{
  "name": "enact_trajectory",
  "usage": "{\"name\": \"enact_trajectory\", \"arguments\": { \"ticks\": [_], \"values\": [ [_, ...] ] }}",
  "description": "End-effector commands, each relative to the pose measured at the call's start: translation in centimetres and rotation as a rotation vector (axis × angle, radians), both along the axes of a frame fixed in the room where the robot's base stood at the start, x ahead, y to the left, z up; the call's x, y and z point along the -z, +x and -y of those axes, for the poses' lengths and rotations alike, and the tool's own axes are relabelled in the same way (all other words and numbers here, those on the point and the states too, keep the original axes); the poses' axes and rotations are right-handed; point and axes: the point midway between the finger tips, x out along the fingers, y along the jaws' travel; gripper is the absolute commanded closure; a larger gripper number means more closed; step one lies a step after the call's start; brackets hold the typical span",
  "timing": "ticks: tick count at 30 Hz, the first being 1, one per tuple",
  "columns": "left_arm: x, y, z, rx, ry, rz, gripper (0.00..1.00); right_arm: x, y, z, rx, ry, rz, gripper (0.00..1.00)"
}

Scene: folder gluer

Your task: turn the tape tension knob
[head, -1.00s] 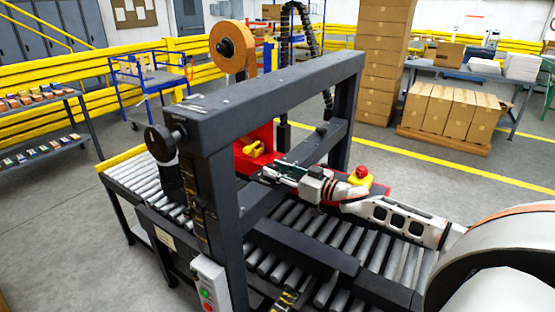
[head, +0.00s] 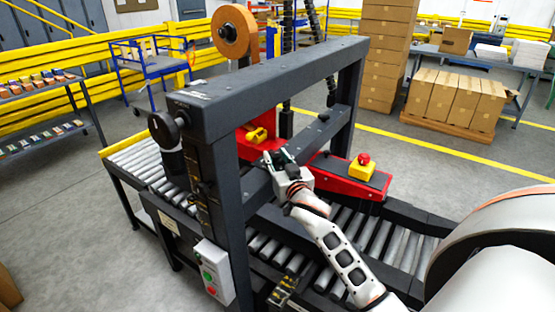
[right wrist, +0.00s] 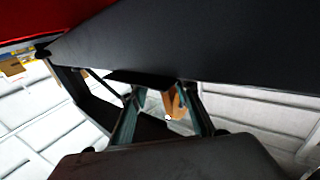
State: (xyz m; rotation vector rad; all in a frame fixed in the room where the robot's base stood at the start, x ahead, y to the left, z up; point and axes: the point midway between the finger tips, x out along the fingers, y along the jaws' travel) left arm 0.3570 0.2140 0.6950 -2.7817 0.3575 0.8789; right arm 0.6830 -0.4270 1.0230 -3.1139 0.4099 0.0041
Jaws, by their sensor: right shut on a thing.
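My right gripper (head: 277,158) is inside the dark frame of the folder gluer, beside the red panel and below its yellow handle (head: 257,135). Its fingers are shut on a small dark thing, which I take to be the tape tension knob; it is mostly hidden by the fingers in the head view. In the right wrist view the two fingers (right wrist: 162,115) reach up to a dark bar, with a black piece (right wrist: 140,78) at their tips. How far the knob is turned cannot be seen. My left gripper is not in view.
A red emergency button (head: 363,160) on a yellow box sits to the right. Rollers (head: 375,235) run below my arm.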

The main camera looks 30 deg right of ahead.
Motion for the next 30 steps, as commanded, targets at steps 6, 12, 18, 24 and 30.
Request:
{"name": "enact_trajectory", "arguments": {
  "ticks": [6,12,18,24,30],
  "values": [
    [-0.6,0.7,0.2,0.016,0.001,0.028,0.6,-0.1,0.1,-0.1,0.079,0.003,0.005,0.92],
    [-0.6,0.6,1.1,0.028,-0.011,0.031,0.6,-0.2,0.1,-0.1,0.118,0.0,0.004,0.92],
    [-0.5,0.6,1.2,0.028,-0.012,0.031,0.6,-0.3,0.1,-0.1,0.132,-0.003,0.005,0.92],
    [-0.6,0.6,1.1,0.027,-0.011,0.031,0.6,-0.4,0.1,-0.1,0.133,-0.003,0.006,0.92],
    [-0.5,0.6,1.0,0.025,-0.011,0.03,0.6,-0.4,0.1,-0.1,0.132,-0.002,0.008,0.6]
  ]
}}
